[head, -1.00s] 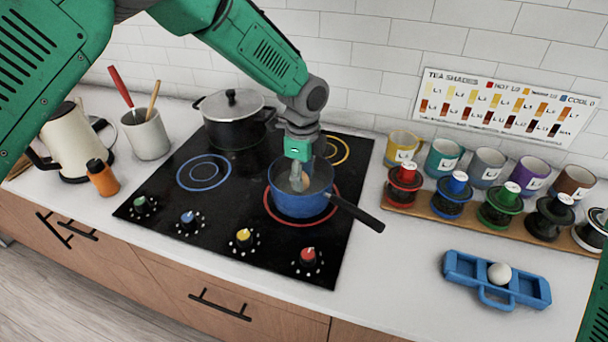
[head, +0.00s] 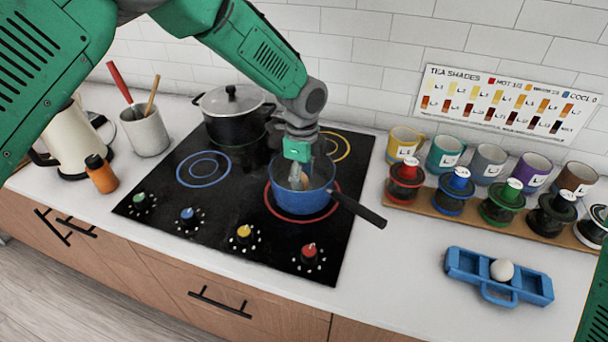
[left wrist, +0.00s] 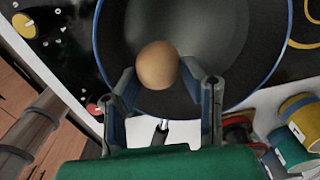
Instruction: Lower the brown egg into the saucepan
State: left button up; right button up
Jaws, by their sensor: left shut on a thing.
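The blue saucepan (head: 302,202) stands on the red-ringed burner of the black cooktop, its dark handle pointing to the lower right. My left gripper (head: 298,180) reaches down into the saucepan from above. It is shut on the brown egg (left wrist: 157,65), which shows between its two fingers (left wrist: 160,90) in the left wrist view. In that view the egg is over the dark inside of the saucepan (left wrist: 215,35). In the head view the egg (head: 303,180) is partly covered by the fingers. I cannot tell whether it touches the pan's bottom.
A black lidded pot (head: 233,115) stands behind to the left. A blue egg tray (head: 465,262) with a white egg (head: 502,270) lies on the counter at the right. Several mugs and a wooden rack (head: 430,206) of colored-top infusers stand behind it. A kettle (head: 70,140) is at the left.

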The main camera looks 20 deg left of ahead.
pick_arm(q)
jog(key=shift+a+f, duration=0.3)
jog(key=shift+a, duration=0.05)
jog(key=shift+d+f, duration=0.2)
jog(key=shift+d, duration=0.05)
jog(key=o, duration=0.7)
jog(key=shift+o, duration=0.5)
jog(key=shift+a, duration=0.1)
notch_tip(320, 180, up, 12)
jog(key=shift+f, duration=0.15)
